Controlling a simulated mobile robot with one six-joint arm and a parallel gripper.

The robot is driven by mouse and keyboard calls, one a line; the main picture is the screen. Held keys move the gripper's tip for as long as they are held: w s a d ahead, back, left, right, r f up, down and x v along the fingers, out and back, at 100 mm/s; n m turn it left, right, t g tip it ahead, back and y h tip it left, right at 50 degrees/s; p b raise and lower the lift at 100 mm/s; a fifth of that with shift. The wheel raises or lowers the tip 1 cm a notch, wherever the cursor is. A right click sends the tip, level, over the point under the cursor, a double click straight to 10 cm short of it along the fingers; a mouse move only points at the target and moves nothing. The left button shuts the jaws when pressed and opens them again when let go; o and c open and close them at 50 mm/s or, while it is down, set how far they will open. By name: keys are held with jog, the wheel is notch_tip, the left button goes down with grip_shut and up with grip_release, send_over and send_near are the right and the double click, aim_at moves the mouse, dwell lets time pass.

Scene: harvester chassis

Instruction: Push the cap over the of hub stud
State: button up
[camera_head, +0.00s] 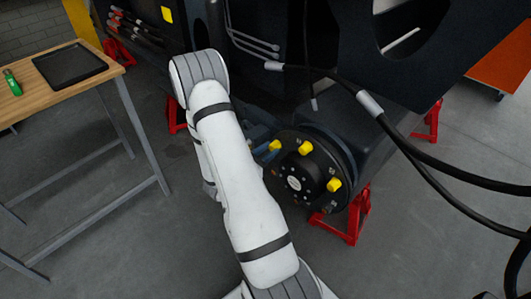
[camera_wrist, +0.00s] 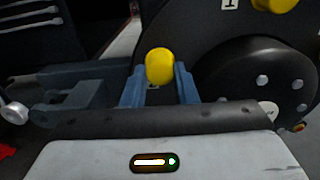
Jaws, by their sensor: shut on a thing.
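The black round hub (camera_head: 312,170) is on the chassis, with yellow caps on its face. In the wrist view, a yellow cap (camera_wrist: 160,66) sits between the two blue fingers of my gripper (camera_wrist: 159,78), which is shut on it. The held cap appears to be the leftmost yellow one (camera_head: 275,146) in the head view, at the hub's left edge. Any stud behind it is hidden, so I cannot tell whether cap and stud touch. Two other yellow caps, an upper one (camera_head: 305,147) and a right one (camera_head: 334,185), are on the hub.
Red stands (camera_head: 345,217) hold up the chassis. Black hoses (camera_head: 430,155) hang at the right. A wooden table (camera_head: 35,100) with a black tray (camera_head: 70,65) and a green item (camera_head: 12,82) stands at the left. The floor between table and hub is clear.

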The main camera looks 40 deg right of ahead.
jog(key=shift+d, duration=0.35)
jog(key=o, duration=0.9)
jog(key=shift+c, duration=0.2)
jog(key=shift+s+a, duration=0.2)
jog(key=shift+a, duration=2.35)
